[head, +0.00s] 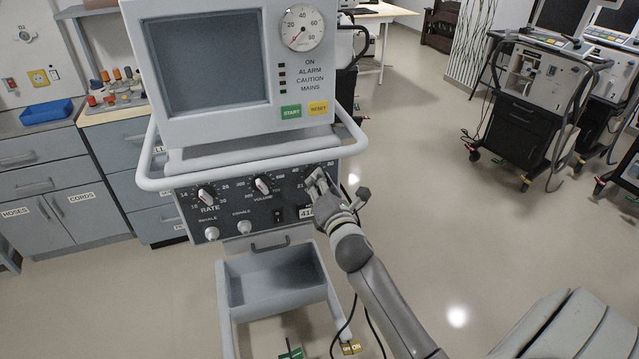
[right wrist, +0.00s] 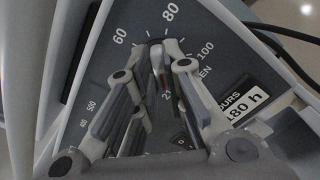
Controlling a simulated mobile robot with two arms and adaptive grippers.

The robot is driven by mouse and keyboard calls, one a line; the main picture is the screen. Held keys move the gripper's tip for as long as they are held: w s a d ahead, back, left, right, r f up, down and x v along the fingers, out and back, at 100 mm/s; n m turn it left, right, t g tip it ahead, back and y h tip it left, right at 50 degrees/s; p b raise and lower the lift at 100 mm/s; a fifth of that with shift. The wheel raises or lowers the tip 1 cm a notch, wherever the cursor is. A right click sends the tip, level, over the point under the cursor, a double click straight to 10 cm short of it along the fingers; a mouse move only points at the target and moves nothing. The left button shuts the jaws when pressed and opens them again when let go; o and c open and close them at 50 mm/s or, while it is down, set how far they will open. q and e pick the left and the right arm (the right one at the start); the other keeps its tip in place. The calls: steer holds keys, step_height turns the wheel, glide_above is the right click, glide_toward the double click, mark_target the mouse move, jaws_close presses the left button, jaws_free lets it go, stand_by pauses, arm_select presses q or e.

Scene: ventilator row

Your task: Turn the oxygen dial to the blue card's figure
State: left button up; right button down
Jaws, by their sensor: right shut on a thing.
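The ventilator's front panel (head: 235,205) carries several dials. The oxygen dial is at its right end, mostly hidden by my right gripper (head: 319,184) in the head view. In the right wrist view, the oxygen dial's pale knob (right wrist: 158,58) sits between the fingertips of my right gripper (right wrist: 155,72), which is shut on it. The figures 60, 80 and 100 show around the knob, with 80 at the top. A red mark shows on the knob, but I cannot tell the exact setting. I see no blue card. My left gripper is not in view.
The ventilator screen (head: 208,62) and a round gauge (head: 302,27) stand above the panel. A rail (head: 155,182) runs around the machine. An open grey bin (head: 272,278) hangs below. Other ventilators (head: 540,85) stand at the right; the floor between is clear.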

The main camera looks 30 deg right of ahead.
steer(key=shift+m, duration=0.3)
steer(key=m+p, duration=0.2)
steer(key=m, duration=0.6)
steer(key=m+p, duration=0.3)
steer(key=m, duration=0.6)
steer(key=m+p, duration=0.2)
steer(key=m, duration=0.7)
steer(key=shift+a+f, duration=0.1)
steer(key=shift+f, duration=0.15)
stand_by(0.4)
steer(key=c, duration=1.5)
jaws_free()
